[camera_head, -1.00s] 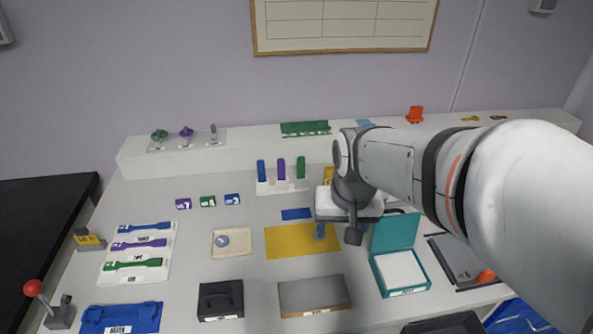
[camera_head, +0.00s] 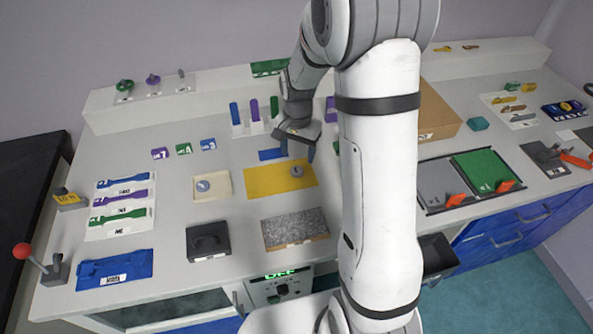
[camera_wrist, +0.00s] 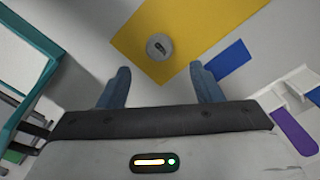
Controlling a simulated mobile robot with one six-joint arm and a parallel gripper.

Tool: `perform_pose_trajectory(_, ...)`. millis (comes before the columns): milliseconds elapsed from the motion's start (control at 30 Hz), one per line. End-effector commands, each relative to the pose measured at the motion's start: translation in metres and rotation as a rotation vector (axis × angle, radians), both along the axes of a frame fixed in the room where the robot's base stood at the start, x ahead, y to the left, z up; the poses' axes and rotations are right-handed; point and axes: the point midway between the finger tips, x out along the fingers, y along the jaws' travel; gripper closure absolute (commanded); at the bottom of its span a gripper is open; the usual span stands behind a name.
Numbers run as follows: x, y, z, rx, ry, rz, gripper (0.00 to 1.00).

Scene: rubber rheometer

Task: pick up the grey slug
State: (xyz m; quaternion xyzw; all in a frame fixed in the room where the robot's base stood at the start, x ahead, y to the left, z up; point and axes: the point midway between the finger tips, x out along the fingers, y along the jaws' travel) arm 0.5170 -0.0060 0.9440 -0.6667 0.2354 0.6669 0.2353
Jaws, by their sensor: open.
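The grey slug (camera_head: 297,170) is a small round grey disc with a dark mark on top. It lies on the right part of the yellow mat (camera_head: 262,181). In the wrist view the slug (camera_wrist: 153,52) sits at the upper middle, near the edge of the mat (camera_wrist: 205,18). My gripper (camera_head: 297,152) is open and empty above the bench, just behind the slug in the head view. In the wrist view the blue fingertips (camera_wrist: 160,70) stand apart, with the slug beyond the gap between them. They do not touch it.
A beige tray (camera_head: 223,194) with a round grey piece is left of the mat. A blue pad (camera_head: 270,155) and a white rack (camera_head: 243,130) of coloured strips stand behind. A speckled grey block (camera_head: 295,228) lies in front. My arm hides the bench to the right.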

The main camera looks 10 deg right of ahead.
Motion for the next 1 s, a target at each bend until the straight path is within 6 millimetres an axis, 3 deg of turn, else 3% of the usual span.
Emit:
perform_pose_trajectory(400, -0.005, 0.004, -0.054, 0.000, 0.003, 0.003, 0.41)
perform_pose_trajectory(700, -0.005, 0.004, -0.059, -0.001, -0.001, 0.004, 0.41)
perform_pose_trajectory(1000, -0.005, 0.004, -0.058, 0.000, 0.000, 0.004, 0.65)
